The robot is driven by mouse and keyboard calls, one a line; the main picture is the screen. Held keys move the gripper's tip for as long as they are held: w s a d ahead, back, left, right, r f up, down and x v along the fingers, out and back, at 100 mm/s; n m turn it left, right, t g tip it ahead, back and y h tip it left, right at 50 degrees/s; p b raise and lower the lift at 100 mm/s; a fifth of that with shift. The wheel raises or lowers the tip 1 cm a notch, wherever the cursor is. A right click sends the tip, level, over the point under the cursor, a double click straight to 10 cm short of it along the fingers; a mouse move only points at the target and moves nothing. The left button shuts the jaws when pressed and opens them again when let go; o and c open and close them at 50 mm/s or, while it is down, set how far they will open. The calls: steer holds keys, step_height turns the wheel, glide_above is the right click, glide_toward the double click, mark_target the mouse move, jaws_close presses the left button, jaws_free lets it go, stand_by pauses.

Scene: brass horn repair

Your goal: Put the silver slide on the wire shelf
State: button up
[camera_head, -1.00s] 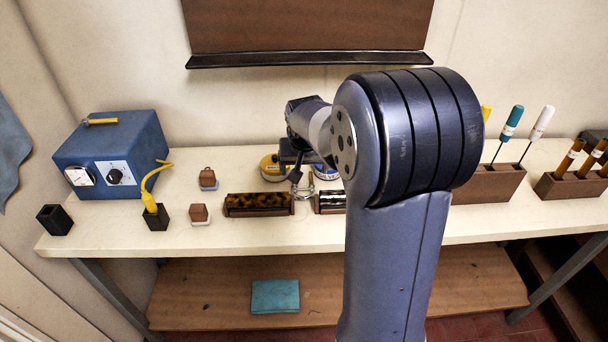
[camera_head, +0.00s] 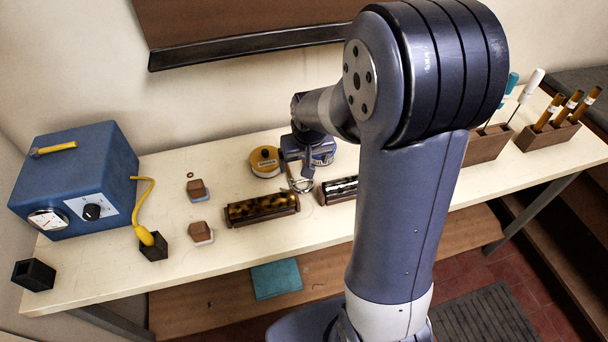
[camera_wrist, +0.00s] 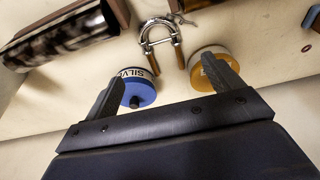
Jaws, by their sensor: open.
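The silver slide (camera_wrist: 158,24) is a U-shaped silver tube with brass-coloured leg ends. In the wrist view it lies on the pale bench top, legs pointing toward my gripper (camera_wrist: 162,76). My gripper is open and empty, with the slide ahead of the gap between its fingers and apart from them. In the head view the slide (camera_head: 301,184) shows just below my gripper (camera_head: 297,164), partly hidden by it. I cannot make out a wire shelf in either view.
A blue-and-white tin (camera_wrist: 138,88) and a yellow tin (camera_wrist: 208,66) stand close by the fingers. Two dark rolls in wooden holders, one tortoiseshell (camera_head: 262,207), lie in front. A blue meter box (camera_head: 75,180) stands left; tool racks (camera_head: 486,147) stand right.

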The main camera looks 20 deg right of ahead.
mark_target(300, 178)
steer(key=shift+w+p+x, duration=0.15)
steer(key=shift+p+x, duration=0.25)
steer(key=shift+x, duration=1.75)
steer(key=shift+w+p+x, duration=0.2)
steer(key=shift+p+x, duration=0.2)
steer(key=shift+x, duration=1.7)
steer(key=shift+a+r, duration=0.1)
steer(key=shift+a, duration=0.05)
steer(key=c, duration=1.2)
